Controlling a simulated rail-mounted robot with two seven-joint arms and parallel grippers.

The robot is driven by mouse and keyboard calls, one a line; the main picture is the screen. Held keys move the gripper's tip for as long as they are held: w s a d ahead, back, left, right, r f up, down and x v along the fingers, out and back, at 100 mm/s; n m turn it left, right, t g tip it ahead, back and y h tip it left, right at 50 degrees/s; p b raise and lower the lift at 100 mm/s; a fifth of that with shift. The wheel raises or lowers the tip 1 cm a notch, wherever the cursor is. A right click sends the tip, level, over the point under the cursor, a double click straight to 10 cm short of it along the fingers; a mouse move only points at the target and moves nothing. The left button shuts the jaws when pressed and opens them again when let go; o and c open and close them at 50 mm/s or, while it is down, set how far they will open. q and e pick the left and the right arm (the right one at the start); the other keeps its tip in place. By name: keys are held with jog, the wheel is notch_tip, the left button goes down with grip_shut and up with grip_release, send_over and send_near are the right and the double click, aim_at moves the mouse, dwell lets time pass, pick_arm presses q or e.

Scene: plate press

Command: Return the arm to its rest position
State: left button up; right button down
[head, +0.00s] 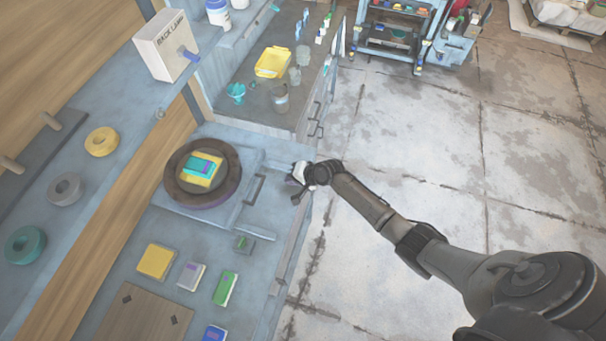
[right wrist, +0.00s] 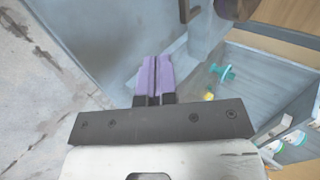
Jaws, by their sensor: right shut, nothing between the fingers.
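My right arm comes in from the lower right of the head view. Its gripper (head: 298,183) hangs over the front edge of the workbench, beside the pull handle near the round press plate. In the right wrist view, the two purple fingers of my right gripper (right wrist: 155,75) lie side by side, shut with nothing between them. My left gripper is not in view.
The dark round plate (head: 228,172) holds a yellow and a teal block. Several coloured blocks lie on the bench (head: 215,265) below it. A box labelled BACK LAMP (head: 165,45) stands at upper left. The concrete floor (head: 420,140) to the right is largely clear.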

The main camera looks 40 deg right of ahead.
jog(key=v, duration=0.5)
dwell(0.3)
